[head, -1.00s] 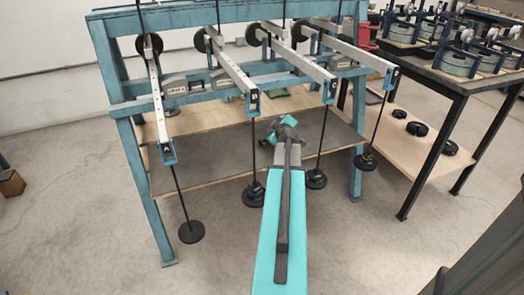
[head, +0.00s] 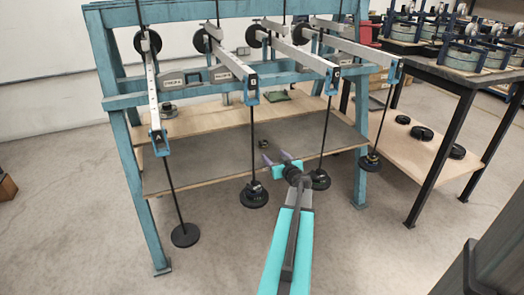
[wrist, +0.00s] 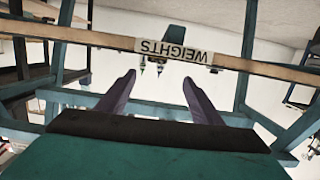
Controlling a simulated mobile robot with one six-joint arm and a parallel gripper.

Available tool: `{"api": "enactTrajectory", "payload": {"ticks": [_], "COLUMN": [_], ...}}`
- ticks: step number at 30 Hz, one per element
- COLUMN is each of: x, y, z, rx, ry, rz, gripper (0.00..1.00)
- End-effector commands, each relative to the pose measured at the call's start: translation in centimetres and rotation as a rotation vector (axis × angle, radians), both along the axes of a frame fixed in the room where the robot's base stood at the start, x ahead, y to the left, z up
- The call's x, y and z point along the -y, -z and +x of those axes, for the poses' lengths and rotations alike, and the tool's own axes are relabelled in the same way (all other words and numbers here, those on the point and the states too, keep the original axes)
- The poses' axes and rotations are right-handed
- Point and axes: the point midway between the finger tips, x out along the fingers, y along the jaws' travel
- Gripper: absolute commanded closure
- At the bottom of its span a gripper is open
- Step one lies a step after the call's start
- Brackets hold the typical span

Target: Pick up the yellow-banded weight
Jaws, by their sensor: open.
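I cannot clearly make out a yellow band on any weight. Dark disc weights hang on rods from the lever frame: one at the left (head: 185,235), one in the middle (head: 254,195), one right of my gripper (head: 320,180) and one at the far right (head: 370,162), whose rim has a faint yellowish tint. A small dark object (head: 264,145) lies on the grey shelf. My gripper (head: 282,160) is open and empty, in front of the shelf between the two middle hanging weights. Its two purple-grey fingers show apart in the wrist view (wrist: 158,82), with no weight between them.
The blue lever frame (head: 150,235) stands ahead with its legs on the floor. A wooden edge labelled WEIGHTS (wrist: 174,50) crosses the wrist view upside down. A dark side table (head: 440,75) stands at the right, with several black discs (head: 421,133) on its lower shelf.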

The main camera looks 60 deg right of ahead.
Motion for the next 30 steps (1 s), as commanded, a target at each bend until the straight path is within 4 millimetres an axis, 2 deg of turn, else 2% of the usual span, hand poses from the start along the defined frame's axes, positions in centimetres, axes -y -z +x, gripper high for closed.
{"api": "enactTrajectory", "payload": {"ticks": [17, 30], "x": [0.5, 2.9], "y": [0.3, 0.9], "z": [-0.3, 2.7], "rx": [0.028, 0.027], "ry": [0.010, 0.010], "rz": [0.009, 0.008], "gripper": [0.40, 0.40]}}
